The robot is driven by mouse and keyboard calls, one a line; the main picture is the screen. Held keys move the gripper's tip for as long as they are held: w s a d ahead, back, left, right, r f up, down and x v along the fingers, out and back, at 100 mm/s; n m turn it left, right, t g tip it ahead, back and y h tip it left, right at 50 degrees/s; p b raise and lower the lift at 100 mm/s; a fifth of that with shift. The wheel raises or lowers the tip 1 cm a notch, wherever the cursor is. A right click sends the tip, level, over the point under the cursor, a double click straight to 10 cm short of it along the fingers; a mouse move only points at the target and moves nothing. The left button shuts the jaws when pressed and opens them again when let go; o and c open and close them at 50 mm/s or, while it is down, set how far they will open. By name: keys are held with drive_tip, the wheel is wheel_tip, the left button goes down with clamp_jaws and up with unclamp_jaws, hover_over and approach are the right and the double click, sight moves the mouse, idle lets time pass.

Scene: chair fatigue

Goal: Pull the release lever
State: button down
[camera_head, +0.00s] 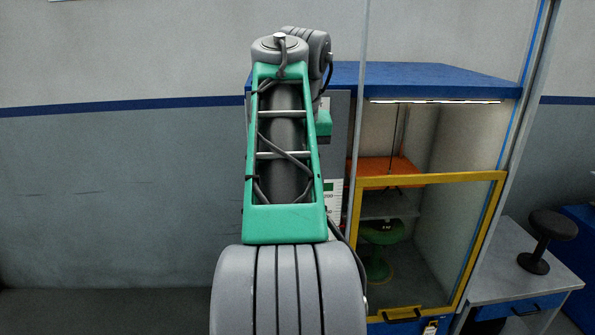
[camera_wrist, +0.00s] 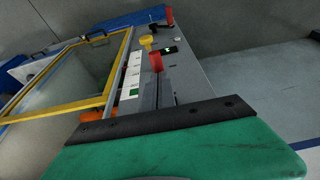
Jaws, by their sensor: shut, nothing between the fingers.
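In the wrist view, a grey control panel (camera_wrist: 192,75) runs up the middle, tilted in the picture. It carries a red handle-like piece (camera_wrist: 156,62), a yellow knob (camera_wrist: 147,42), a black lever-like part (camera_wrist: 160,25) and a red part (camera_wrist: 169,14) at its far end. I cannot tell for certain which is the release lever. The green and black body of my gripper (camera_wrist: 185,140) fills the bottom of this view, apart from these controls in the picture. Its fingertips do not show. My gripper is shut and empty. In the head view my arm hides most of the panel.
A blue-topped cabinet (camera_head: 430,78) stands right of my arm, with a yellow-framed clear door (camera_head: 430,180). Inside are an orange block (camera_head: 385,166) and a green stool (camera_head: 377,255). A grey side table (camera_head: 490,275) with a black stool (camera_head: 548,240) stands at right. The left side is clear.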

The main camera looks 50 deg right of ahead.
drive_tip(key=p+v, duration=0.7)
drive_tip(key=v, duration=0.1)
drive_tip(key=shift+d+r, duration=0.2)
drive_tip(key=shift+r, duration=0.15)
drive_tip(key=shift+w, duration=0.15)
